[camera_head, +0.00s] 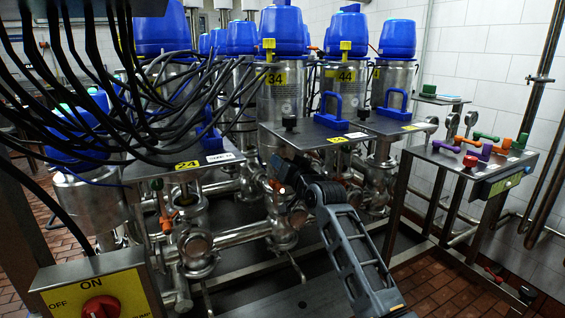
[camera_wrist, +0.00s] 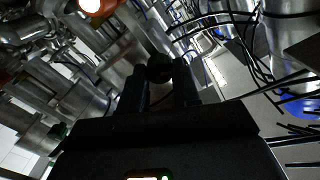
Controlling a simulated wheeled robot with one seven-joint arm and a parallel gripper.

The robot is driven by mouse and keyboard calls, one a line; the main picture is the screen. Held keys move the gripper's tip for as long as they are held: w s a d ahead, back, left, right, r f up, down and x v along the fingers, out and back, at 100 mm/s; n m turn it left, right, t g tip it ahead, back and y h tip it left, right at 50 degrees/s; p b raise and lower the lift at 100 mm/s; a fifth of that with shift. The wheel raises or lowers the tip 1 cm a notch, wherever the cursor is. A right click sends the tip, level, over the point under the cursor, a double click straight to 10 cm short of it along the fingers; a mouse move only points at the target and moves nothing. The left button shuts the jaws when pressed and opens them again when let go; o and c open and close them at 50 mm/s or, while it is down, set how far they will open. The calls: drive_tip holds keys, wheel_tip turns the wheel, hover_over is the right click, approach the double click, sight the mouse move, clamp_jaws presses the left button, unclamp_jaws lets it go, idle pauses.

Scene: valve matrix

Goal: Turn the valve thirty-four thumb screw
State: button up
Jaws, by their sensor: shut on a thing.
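The tall steel valve with the yellow 34 label (camera_head: 273,78) and a blue cap stands in the middle of the head view. My gripper (camera_head: 293,166) is below the front plate (camera_head: 312,138), among the pipes. In the wrist view its two dark fingers (camera_wrist: 161,80) are shut on a small dark round knob, which looks like the thumb screw (camera_wrist: 160,67). The knob's far side faces away from me, and in the head view my gripper and the plate hide it. I cannot tell how far it is turned.
Black cables (camera_head: 160,100) hang over the left valves. Plate 24 (camera_head: 187,165) is to the left. Steel pipes (camera_head: 245,233) crowd around and below my gripper. A side table with coloured handles (camera_head: 472,160) stands right, and a yellow switch box (camera_head: 95,295) is at lower left.

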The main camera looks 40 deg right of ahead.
drive_tip(key=shift+d+f+m+p, duration=0.1)
drive_tip(key=shift+m+p, duration=1.25)
drive_tip(key=shift+m, duration=1.85)
drive_tip(key=shift+f+m+p, duration=0.1)
drive_tip(key=shift+m+p, duration=1.25)
drive_tip(key=shift+m, duration=1.85)
drive_tip(key=o, duration=1.1)
drive_tip(key=shift+c, duration=0.2)
drive_tip(key=v, duration=0.8)
drive_tip(key=shift+r, duration=0.1)
